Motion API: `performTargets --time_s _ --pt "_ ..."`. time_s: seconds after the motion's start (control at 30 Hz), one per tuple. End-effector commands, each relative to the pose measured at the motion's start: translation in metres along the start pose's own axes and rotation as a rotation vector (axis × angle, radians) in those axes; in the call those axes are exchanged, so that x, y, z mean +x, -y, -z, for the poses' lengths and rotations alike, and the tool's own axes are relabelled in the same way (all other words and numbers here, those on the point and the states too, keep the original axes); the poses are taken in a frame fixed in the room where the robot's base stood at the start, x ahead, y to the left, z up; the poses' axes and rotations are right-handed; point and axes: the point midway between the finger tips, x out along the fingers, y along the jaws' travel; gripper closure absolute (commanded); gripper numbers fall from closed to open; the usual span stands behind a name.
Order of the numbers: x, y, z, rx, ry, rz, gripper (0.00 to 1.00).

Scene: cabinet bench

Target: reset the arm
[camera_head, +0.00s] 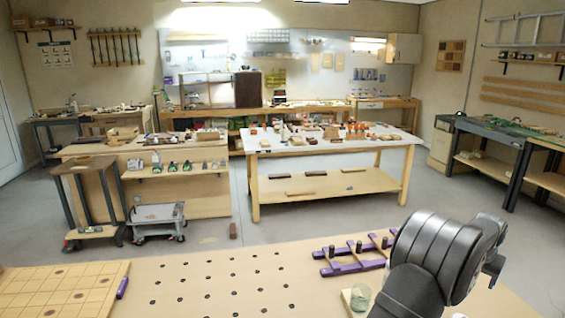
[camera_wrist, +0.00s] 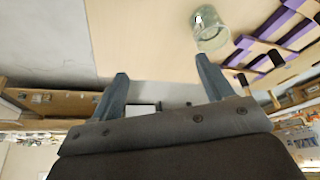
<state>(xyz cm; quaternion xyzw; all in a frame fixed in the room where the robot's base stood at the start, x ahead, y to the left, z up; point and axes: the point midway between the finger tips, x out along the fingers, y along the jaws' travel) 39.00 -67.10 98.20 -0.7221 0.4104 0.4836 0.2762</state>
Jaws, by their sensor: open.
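My arm stands at the front right of the bench (camera_head: 215,255) in the head view, where my arm's dark links hide the fingers. In the wrist view, my gripper (camera_wrist: 160,82) shows two grey fingers spread wide apart with nothing between them. A clear glass jar (camera_wrist: 211,32) stands on the bench just beyond the right finger, apart from it. The jar also shows in the head view (camera_head: 360,297), left of my arm.
A purple and wood rack (camera_head: 345,268) with dark pegs lies behind the jar. A wooden grid board (camera_head: 60,292) and a purple block (camera_head: 122,288) are at the left. The bench middle has rows of holes and is otherwise clear. A white-topped table (camera_head: 330,145) stands farther back.

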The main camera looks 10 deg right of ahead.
Motion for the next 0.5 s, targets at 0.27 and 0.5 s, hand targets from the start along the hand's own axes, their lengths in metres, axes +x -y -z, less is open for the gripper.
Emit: performTargets --time_s 0.27,0.5 --pt "0.017 -0.054 0.012 0.100 -0.001 -0.042 0.27" --pt "0.030 -0.100 0.017 0.184 -0.001 -0.077 0.27"
